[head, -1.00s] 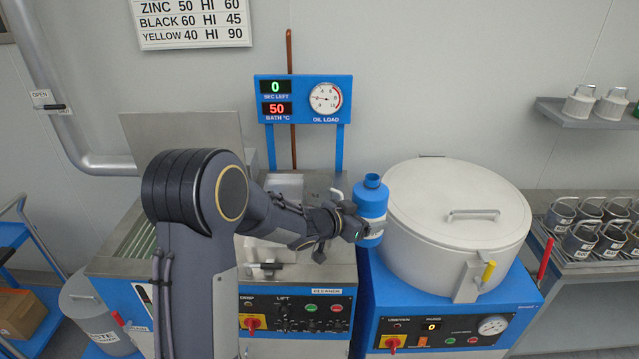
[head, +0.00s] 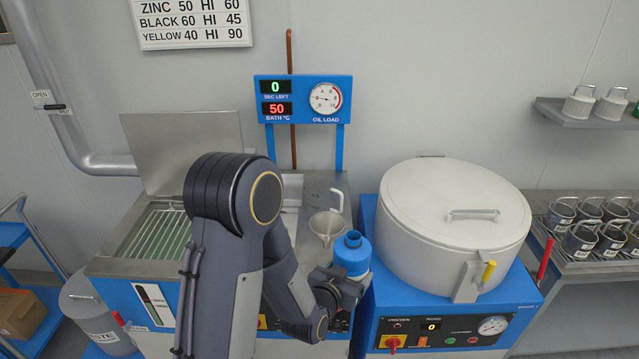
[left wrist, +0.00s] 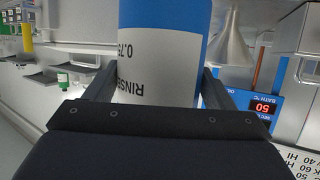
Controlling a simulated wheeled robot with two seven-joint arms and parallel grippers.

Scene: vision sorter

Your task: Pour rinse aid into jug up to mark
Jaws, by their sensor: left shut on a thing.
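My left gripper (head: 348,285) is shut on a blue bottle (head: 352,254) with a white label. The bottle is held upright, open mouth up, in front of the bench. In the left wrist view the bottle (left wrist: 165,60) sits between both fingers, and its label reads upside down, starting "RINS". A metal funnel (head: 326,224) stands just behind and left of the bottle; it also shows in the left wrist view (left wrist: 231,45). A pale handle (head: 337,200) shows behind the funnel; I cannot tell if it belongs to the jug. No level mark is visible.
A large lidded drum (head: 455,230) stands close to the right of the bottle. An open bath with a wire rack (head: 160,232) is at left. A blue display panel (head: 303,99) is behind. Several metal cups (head: 580,238) stand on the right bench.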

